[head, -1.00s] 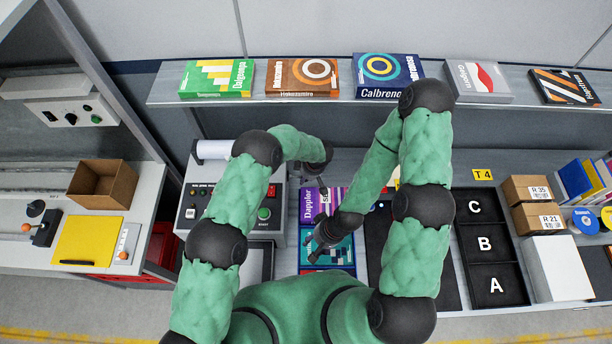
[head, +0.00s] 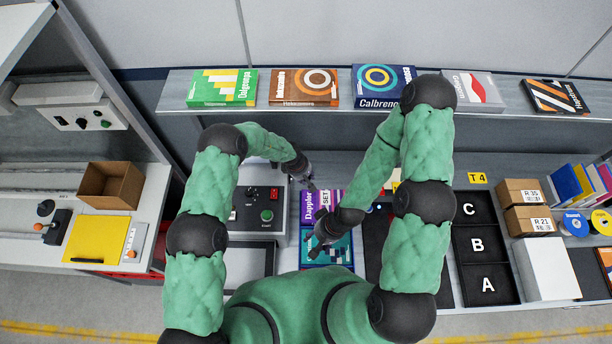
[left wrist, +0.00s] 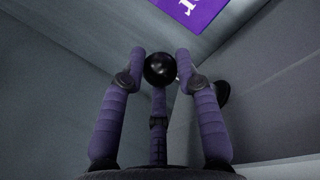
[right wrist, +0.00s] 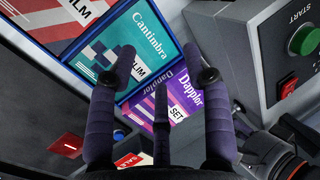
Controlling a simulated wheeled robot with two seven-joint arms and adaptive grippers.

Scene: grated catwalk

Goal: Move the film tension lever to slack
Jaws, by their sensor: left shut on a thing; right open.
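The control machine (head: 255,225) is a grey box with a green START button (head: 267,215) and a red switch (head: 274,193). My left gripper (head: 310,184) is at its right side. In the left wrist view my left gripper (left wrist: 160,68) is shut on a round black knob (left wrist: 160,70), seemingly the lever's end. The lever's shaft and any slack marking cannot be made out, and the head view hides the knob. My right gripper (head: 317,240) is open and empty above the printed boxes; it also shows in the right wrist view (right wrist: 162,65).
A black tray (head: 485,245) marked A, B, C stands further right. A shelf (head: 330,112) with several boxes runs along the back.

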